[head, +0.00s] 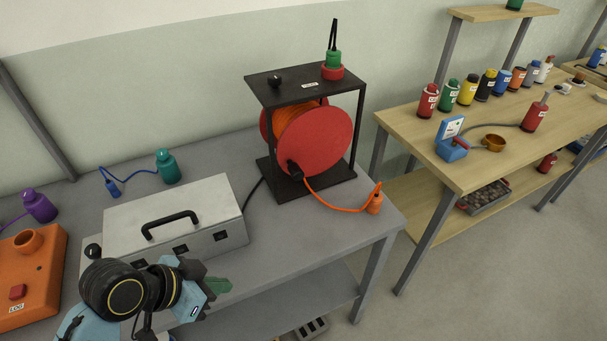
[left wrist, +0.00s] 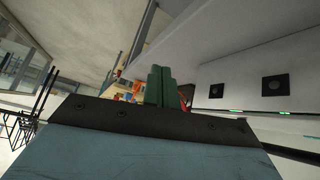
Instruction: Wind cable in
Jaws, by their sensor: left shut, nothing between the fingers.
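A red cable reel (head: 320,142) with orange cable (head: 291,125) wound on its drum hangs in a black frame (head: 305,89) on the grey bench. A length of orange cable (head: 333,205) runs from the reel down to an orange plug-like end (head: 375,203) at the bench's right corner. My left gripper (head: 219,285) is in front of the grey case, low and left of the reel, touching neither reel nor cable. Its green fingers (left wrist: 158,86) are closed together and empty in the left wrist view. My right gripper is not in view.
A light grey case (head: 190,208) with a black handle stands left of the reel. A teal bottle (head: 167,167), a purple bottle (head: 40,207) and an orange box (head: 32,272) are further left. A wooden table (head: 475,165) with several bottles stands at right, beyond a gap.

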